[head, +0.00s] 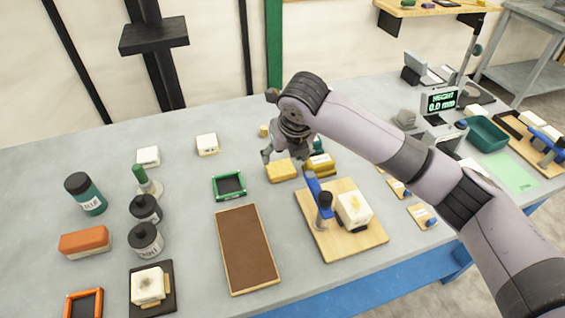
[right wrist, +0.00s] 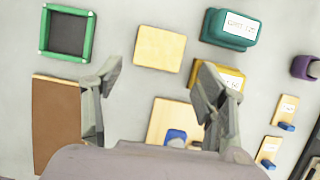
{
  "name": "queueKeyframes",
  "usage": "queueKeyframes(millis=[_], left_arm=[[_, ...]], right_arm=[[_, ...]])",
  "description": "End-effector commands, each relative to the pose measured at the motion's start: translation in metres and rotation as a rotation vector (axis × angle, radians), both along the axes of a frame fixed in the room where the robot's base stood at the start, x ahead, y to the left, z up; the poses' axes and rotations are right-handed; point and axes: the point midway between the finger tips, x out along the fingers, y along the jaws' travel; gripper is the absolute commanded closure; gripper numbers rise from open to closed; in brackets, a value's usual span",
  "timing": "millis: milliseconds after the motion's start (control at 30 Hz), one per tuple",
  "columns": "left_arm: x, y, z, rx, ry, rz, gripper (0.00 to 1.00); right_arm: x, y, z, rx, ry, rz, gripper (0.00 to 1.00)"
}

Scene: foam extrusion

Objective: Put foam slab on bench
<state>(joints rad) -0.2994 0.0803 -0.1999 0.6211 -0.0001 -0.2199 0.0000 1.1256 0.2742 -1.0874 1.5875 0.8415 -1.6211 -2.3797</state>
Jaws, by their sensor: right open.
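A flat yellow foam slab (head: 281,171) lies on the grey bench (head: 190,215) near the middle of the head view. It also shows in the right wrist view (right wrist: 159,49), just beyond and between the fingertips. My right gripper (head: 286,154) is above and just behind the slab, pointing down. In the right wrist view its two fingers (right wrist: 158,70) are spread wide with nothing between them. It appears apart from the slab. My left gripper is not in view.
A yellow labelled box (head: 321,165) stands close right of the slab, with a teal labelled box (right wrist: 230,29) behind it. A green frame (head: 229,186) is to the left. A brown board (head: 246,248) and a wooden board (head: 370,243) with a blue-handled tool lie in front.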

Motion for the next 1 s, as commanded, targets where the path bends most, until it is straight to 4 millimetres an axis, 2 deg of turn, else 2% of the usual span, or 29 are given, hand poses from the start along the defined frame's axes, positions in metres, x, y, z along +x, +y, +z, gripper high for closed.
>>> queueKeyframes(millis=[100, 300, 800, 900, 1000], left_arm=[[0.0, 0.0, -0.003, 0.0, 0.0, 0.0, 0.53], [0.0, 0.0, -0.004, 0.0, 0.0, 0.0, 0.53], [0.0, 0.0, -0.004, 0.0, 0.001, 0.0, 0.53], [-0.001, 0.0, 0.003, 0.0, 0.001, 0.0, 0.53], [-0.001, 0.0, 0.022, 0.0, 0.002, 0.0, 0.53]], right_arm=[[-0.007, -0.003, 0.021, 0.001, -0.004, 0.001, 0.34], [-0.015, -0.005, 0.038, -0.001, -0.001, 0.001, 0.34], [-0.016, -0.006, 0.041, -0.001, 0.0, 0.0, 0.34], [-0.016, -0.006, 0.048, -0.001, -0.001, 0.0, 0.34], [-0.016, -0.006, 0.068, -0.001, -0.001, 0.0, 0.34]])
